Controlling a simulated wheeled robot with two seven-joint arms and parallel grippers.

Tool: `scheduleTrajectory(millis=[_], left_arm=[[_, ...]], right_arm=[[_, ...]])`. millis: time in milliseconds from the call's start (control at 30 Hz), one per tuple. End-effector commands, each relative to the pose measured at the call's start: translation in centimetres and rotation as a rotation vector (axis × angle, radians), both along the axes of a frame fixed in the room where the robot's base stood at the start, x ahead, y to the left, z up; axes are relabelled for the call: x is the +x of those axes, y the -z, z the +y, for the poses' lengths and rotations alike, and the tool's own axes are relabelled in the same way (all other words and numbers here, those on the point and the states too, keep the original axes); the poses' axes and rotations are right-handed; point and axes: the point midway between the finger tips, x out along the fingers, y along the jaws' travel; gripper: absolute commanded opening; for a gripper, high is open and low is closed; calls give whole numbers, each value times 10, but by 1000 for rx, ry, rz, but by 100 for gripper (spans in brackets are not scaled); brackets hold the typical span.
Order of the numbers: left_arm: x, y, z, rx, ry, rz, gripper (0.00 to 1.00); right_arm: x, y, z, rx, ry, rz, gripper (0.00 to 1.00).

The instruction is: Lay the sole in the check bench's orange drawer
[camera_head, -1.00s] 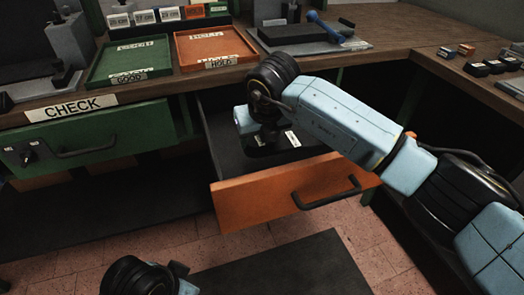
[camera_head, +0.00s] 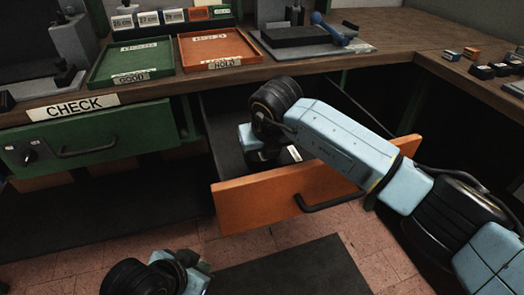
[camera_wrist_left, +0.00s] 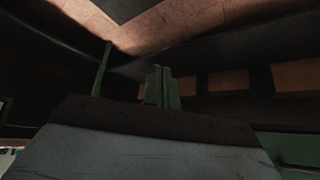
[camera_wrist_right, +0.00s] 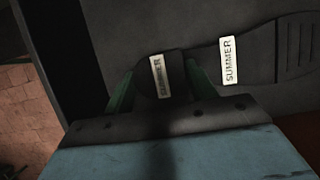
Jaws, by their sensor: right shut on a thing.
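The orange drawer (camera_head: 250,202) is pulled out under the bench, with a dark floor inside. My right gripper (camera_wrist_right: 159,72) is inside it, pointing down, its fingers shut on a dark sole (camera_wrist_right: 158,94) with a white SUMMER label. Another dark sole (camera_wrist_right: 262,62) with a SUMMER label and tread lines lies flat on the drawer floor beside it, to the right in the right wrist view. I cannot tell whether the held sole touches the floor. My left gripper (camera_wrist_left: 164,88) is empty, its green fingers together, low in front of the bench.
The green CHECK drawer (camera_head: 95,140) is to the left. On the bench stand a green GOOD tray (camera_head: 132,62), an orange HOLD tray (camera_head: 217,48) and a dark plate fixture (camera_head: 302,36). Small boxes lie at the right. A dark mat (camera_head: 290,268) is on the tiled floor.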

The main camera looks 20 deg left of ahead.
Motion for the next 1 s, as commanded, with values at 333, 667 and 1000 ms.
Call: scheduleTrajectory(millis=[333,667,1000], left_arm=[[9,-4,-3,-13,5,-56,0],[17,-9,-7,-24,9,-105,0],[25,-14,-10,-37,14,-159,0]], right_arm=[[0,3,0,0,0,-1,28],[0,6,0,0,0,-1,28],[0,8,0,0,0,-1,28]])
